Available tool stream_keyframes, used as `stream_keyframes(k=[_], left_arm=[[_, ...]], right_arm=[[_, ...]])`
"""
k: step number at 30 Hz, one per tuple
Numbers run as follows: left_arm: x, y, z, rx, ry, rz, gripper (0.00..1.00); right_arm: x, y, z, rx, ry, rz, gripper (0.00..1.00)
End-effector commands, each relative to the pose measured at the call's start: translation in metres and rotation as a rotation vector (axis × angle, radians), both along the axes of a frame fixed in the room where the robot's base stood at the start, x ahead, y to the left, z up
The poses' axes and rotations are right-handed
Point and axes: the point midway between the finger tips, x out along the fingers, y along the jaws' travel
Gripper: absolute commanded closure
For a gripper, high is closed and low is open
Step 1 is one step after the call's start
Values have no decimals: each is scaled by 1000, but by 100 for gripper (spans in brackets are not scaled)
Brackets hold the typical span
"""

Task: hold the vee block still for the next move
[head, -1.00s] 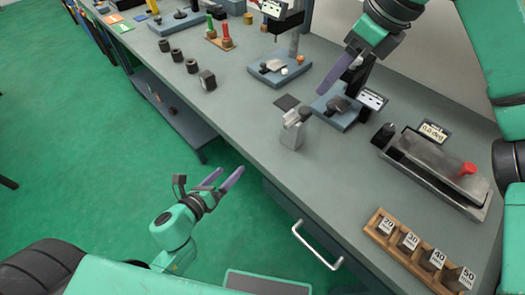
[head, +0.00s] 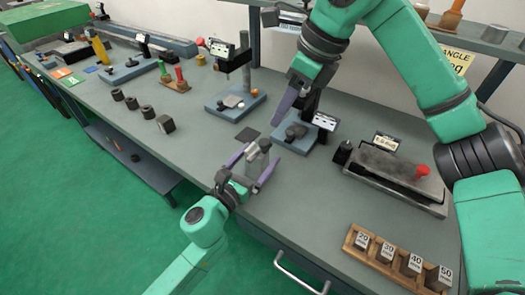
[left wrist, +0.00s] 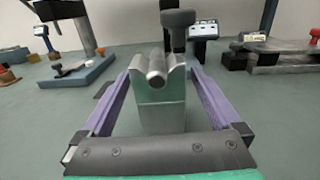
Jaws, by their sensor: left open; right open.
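The vee block (left wrist: 162,112) stands upright on the bench in the left wrist view, a grey block with a notch in its top. A metal cylinder (left wrist: 156,75) lies in the notch. My left gripper (left wrist: 158,85) is open, with one purple finger on each side of the block and a visible gap to each. In the head view the left gripper (head: 252,168) is at the vee block (head: 256,160), which the fingers partly hide. My right gripper (head: 286,103) is open above the bench, behind the block; its fingers overlap in this view.
A blue-based fixture (head: 290,140) with a small display stands just behind the block. A dark square pad (head: 247,134) lies beside it. A grey tray with a red knob (head: 395,172) and a wooden rack of numbered pieces (head: 397,257) are at the right.

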Motion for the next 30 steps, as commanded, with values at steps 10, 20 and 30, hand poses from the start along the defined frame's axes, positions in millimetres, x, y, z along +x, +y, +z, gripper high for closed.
stream_keyframes(k=[10,20,30], left_arm=[[25,-16,0,-1,1,1,3],[24,-16,0,-1,1,1,83],[24,-16,0,-1,1,1,100]], right_arm=[[0,0,0,0,0,0,50],[0,0,0,0,0,0,50],[0,0,0,0,0,0,50]])
